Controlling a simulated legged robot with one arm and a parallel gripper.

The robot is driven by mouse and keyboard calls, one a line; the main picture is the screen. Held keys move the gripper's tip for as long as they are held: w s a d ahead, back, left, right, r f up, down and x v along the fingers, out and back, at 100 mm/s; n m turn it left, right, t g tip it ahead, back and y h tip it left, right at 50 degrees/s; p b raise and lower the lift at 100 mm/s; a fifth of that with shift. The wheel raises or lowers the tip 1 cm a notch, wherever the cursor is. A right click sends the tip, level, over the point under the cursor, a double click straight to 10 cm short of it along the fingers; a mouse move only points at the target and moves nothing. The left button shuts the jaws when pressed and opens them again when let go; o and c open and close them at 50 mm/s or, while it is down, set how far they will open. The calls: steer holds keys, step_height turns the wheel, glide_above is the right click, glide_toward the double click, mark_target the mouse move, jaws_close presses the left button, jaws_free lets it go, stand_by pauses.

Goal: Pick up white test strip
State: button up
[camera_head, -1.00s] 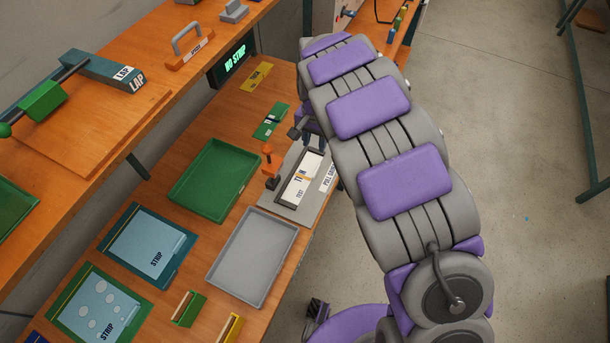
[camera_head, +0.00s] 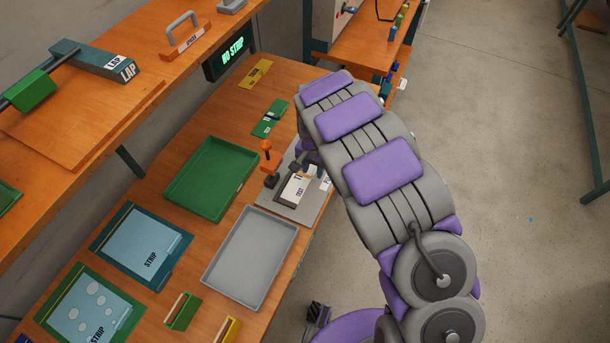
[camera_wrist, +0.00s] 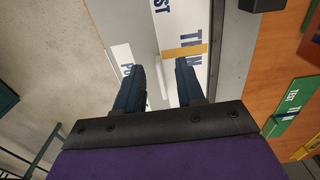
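The white test strip (camera_head: 294,189) lies in a dark holder on a grey plate (camera_head: 313,207) at the orange bench's right edge. In the wrist view the strip (camera_wrist: 177,25) shows dark lettering and an orange-yellow band, and runs up out of the picture. My gripper (camera_wrist: 157,66) is open, with two dark blue fingers apart and nothing gripped between them. The right finger overlaps the strip's near part in that view; I cannot tell whether it touches. In the head view my gripper is mostly hidden behind my arm, just above the strip's far end.
An orange-handled clamp (camera_head: 267,160) stands left of the strip. A green tray (camera_head: 183,198) and a grey tray (camera_head: 212,281) lie to the left and nearer. A green test card (camera_head: 270,117) lies beyond. A sign (camera_head: 233,50) reads "NO STRIP". Open floor is at the right.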

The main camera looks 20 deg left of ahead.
steer(key=shift+f, duration=0.8)
steer(key=shift+r, duration=0.1)
jaws_close()
